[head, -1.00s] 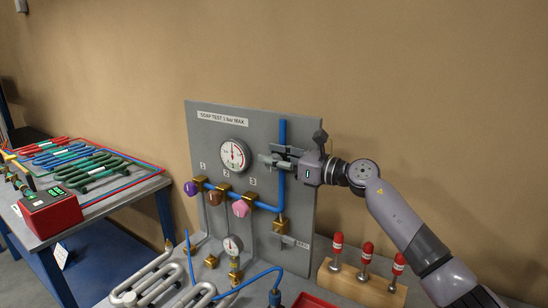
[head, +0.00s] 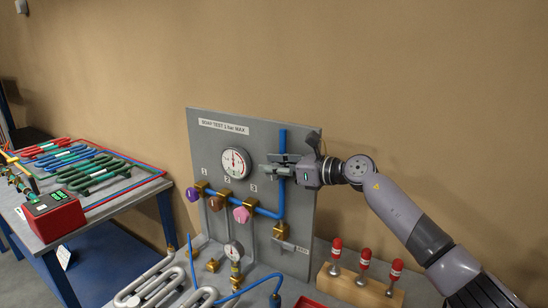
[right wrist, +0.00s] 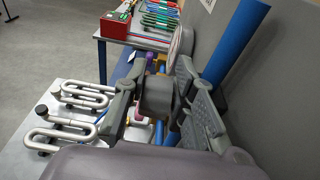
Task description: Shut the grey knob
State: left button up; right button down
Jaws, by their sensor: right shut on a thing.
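The grey knob (right wrist: 157,97) is a dark grey round piece between the fingers in the right wrist view. In the head view it is hard to pick out from the grey fingers. My right gripper (head: 276,168) is shut on it, in front of the grey panel (head: 303,200), right of the large round gauge (head: 235,162). The fingers also show in the right wrist view (right wrist: 157,92), one on either side of the knob. The blue vertical pipe (head: 282,139) runs behind the gripper. My left gripper is not in view.
Purple (head: 193,195), brown (head: 216,203) and pink (head: 241,215) knobs sit lower left on the panel. A brass valve (head: 280,229) with a grey lever is below the gripper. Red-topped pegs (head: 367,249) stand in a wooden block at lower right. Silver coils (head: 160,284) lie in front.

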jog(key=h+p, duration=0.1)
jog(key=g+h+p, duration=0.1)
jog(key=shift+w+a+r+p, duration=0.1)
jog(key=shift+a+r+p, duration=0.05)
jog(key=shift+r+p, duration=0.15)
jog(key=shift+a+f+g+h+p, duration=0.15)
jog(key=shift+f+g+h+p, duration=0.25)
jog(key=shift+g+h+p, duration=0.65)
jog(key=shift+f, duration=0.1)
jog(key=c, duration=1.3)
grip_release()
jog(key=shift+w, duration=0.1)
jog(key=v, duration=1.2)
jog(key=shift+a, duration=0.1)
